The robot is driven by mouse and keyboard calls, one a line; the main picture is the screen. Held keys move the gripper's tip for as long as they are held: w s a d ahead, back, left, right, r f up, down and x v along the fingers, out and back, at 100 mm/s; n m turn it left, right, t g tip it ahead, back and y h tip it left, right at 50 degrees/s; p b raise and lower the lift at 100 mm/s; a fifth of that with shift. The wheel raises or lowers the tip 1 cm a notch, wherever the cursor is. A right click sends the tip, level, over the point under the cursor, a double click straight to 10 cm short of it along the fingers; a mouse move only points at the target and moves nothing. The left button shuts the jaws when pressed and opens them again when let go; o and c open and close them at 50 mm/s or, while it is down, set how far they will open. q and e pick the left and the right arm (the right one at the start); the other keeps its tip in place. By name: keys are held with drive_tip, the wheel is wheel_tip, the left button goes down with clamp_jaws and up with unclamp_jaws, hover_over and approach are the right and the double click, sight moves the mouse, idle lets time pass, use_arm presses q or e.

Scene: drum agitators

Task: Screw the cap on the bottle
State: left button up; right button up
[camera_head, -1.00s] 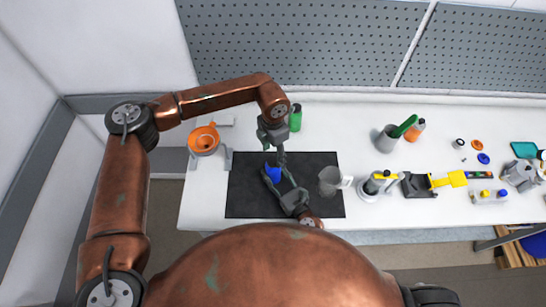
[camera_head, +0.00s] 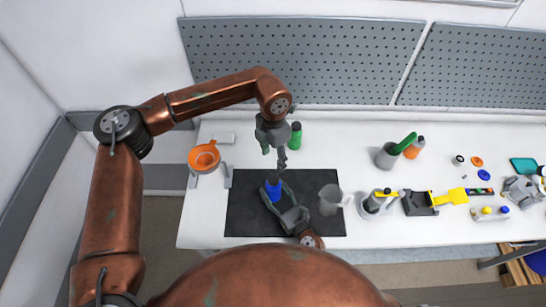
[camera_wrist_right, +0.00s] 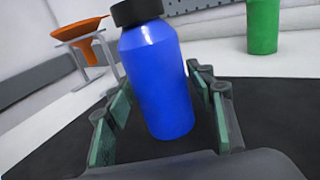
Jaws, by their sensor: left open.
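A blue bottle (camera_head: 273,190) stands on the black mat (camera_head: 240,218). The right wrist view shows the bottle (camera_wrist_right: 160,80) with a black cap (camera_wrist_right: 137,12) on its top, its upper edge cut off by the frame. My right gripper (camera_head: 277,189) has a finger on each side of the bottle; those fingers (camera_wrist_right: 160,85) lie close to its sides, and contact is unclear. My left gripper (camera_head: 281,161) is open, pointing down just above and beside the bottle's top, with nothing visible between its fingers.
An orange funnel (camera_head: 204,157) on a stand is left of the mat. A green bottle (camera_head: 295,136) stands behind the left gripper. A grey mug (camera_head: 329,198) stands at the mat's right side. Several tools and containers, including a yellow-handled one (camera_head: 450,197), fill the table's right.

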drive_tip(key=shift+o, duration=1.3)
drive_tip(key=v, duration=1)
drive_tip(key=shift+s+r, duration=0.1)
drive_tip(key=shift+s, duration=0.15)
drive_tip(key=shift+v, duration=0.8)
